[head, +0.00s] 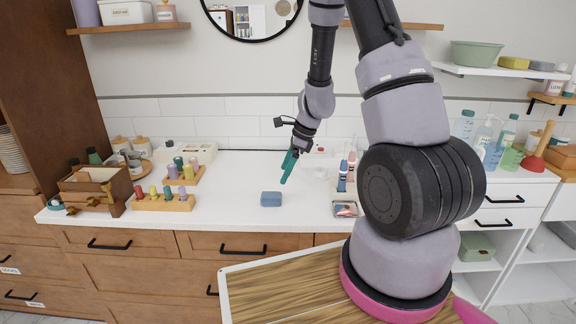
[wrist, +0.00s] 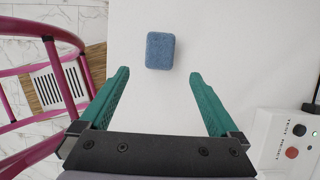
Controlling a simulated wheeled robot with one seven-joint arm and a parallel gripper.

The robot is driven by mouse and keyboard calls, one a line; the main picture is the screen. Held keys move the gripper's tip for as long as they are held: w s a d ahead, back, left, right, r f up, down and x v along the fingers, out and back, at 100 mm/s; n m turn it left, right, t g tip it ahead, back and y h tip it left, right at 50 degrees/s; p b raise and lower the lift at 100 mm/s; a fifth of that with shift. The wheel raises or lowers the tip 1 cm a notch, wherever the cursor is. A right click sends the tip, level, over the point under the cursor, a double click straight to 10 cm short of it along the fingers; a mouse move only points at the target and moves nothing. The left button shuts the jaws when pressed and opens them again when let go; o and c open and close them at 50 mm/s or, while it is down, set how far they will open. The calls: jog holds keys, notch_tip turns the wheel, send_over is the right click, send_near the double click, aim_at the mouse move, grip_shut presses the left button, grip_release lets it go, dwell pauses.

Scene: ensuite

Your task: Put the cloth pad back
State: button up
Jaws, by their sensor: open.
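The cloth pad is a small blue block-shaped pad (head: 271,199) lying on the white counter near its front edge. It also shows in the wrist view (wrist: 160,51), just beyond the fingertips and roughly centred between them. My gripper (head: 285,178) is above the counter, a little to the right of the pad in the head view. Its teal fingers also show in the wrist view (wrist: 158,76), spread wide with nothing between them. The pad is clear of the fingers.
Wooden racks with spools (head: 163,202) stand left of the pad, beside a wooden box (head: 95,190). A small tray (head: 345,209) lies to the right. A white device with buttons (wrist: 288,142) is at right in the wrist view. The counter around the pad is clear.

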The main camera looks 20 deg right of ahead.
jog(key=s+a+r+n+t, duration=0.1)
jog(key=s+r+n, duration=0.25)
jog(key=r, duration=0.75)
jog(key=s+r+n+t, duration=0.1)
jog(key=s+r+n, duration=0.3)
jog(key=r, duration=0.8)
jog(key=s+d+r+n+t+h, duration=0.2)
jog(key=s+r+n+t, duration=0.1)
jog(key=s+r+n, duration=0.7)
jog(key=s+r, duration=0.1)
jog(key=s, duration=0.2)
jog(key=shift+s+d+r+t, duration=0.15)
jog(key=shift+s+r+t, duration=0.05)
jog(key=shift+t, duration=0.2)
